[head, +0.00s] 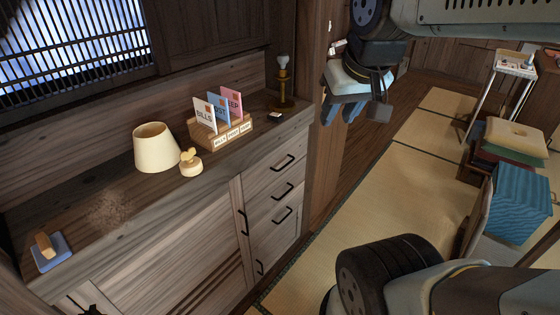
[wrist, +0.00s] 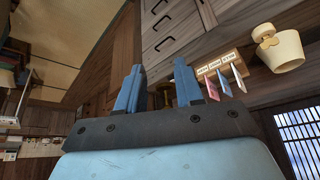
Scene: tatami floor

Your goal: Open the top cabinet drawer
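The wooden cabinet (head: 145,255) stands along the left wall in the head view. Its top drawer (head: 268,172) is at the right end of the front, just under the countertop, and looks closed. The drawer has a black bar handle (head: 284,163). In the wrist view the drawer's handle (wrist: 164,45) lies beyond the fingertips. My gripper (head: 338,113) is in the air to the right of the cabinet, apart from it. In the wrist view my gripper (wrist: 158,80) has its two blue fingers spread, with nothing between them.
A wooden post (head: 325,160) stands right beside the cabinet.

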